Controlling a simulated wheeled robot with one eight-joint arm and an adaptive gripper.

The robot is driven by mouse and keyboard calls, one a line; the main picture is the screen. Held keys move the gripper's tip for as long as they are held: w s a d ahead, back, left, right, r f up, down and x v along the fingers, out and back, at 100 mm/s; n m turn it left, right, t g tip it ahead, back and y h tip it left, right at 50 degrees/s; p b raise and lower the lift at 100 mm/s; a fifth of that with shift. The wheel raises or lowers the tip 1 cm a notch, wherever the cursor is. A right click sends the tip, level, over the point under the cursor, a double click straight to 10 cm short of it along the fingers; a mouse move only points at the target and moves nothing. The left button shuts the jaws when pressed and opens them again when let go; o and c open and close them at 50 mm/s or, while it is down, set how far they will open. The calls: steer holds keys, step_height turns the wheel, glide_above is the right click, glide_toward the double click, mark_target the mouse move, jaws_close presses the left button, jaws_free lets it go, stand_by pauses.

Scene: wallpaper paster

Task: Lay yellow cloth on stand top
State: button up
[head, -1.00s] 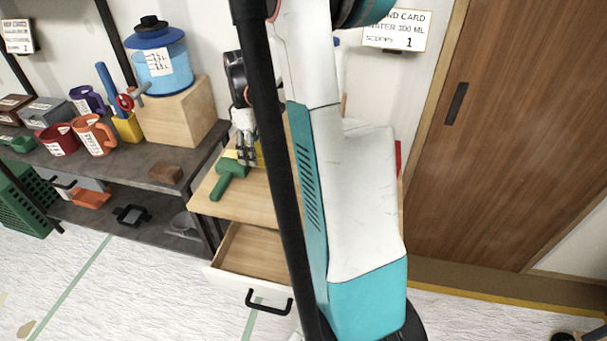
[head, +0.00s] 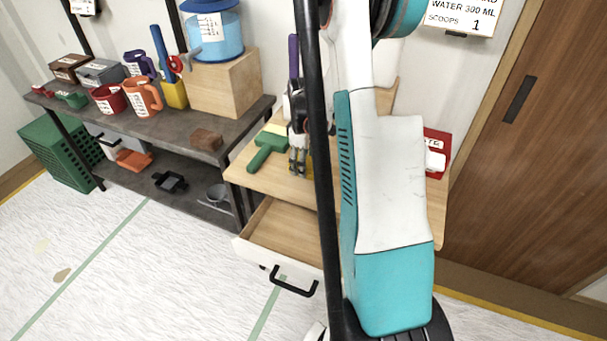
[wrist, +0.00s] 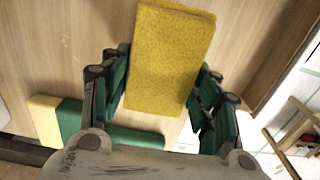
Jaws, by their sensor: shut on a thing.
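The yellow cloth (wrist: 172,55) is a flat textured rectangle between the fingers of my gripper (wrist: 163,82) in the wrist view. My gripper is shut on it. In the head view my gripper (head: 298,168) is low over the wooden stand top (head: 270,188), and only a sliver of yellow shows beside the fingers. My arm hides much of the stand top. I cannot tell whether the cloth touches the wood.
A green-handled tool (head: 266,150) with a pale yellow part lies left of my gripper. The stand's drawer (head: 285,235) is open. A dark shelf (head: 215,125) with mugs and a blue jug (head: 215,35) is at left. A red item (head: 438,145) is at right.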

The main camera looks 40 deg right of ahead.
steer(key=shift+f+b, duration=0.7)
steer(key=shift+f, duration=1.4)
steer(key=o, duration=1.1)
steer(key=shift+f, duration=0.1)
step_height(320, 180, up, 12)
steer(key=p, duration=0.4)
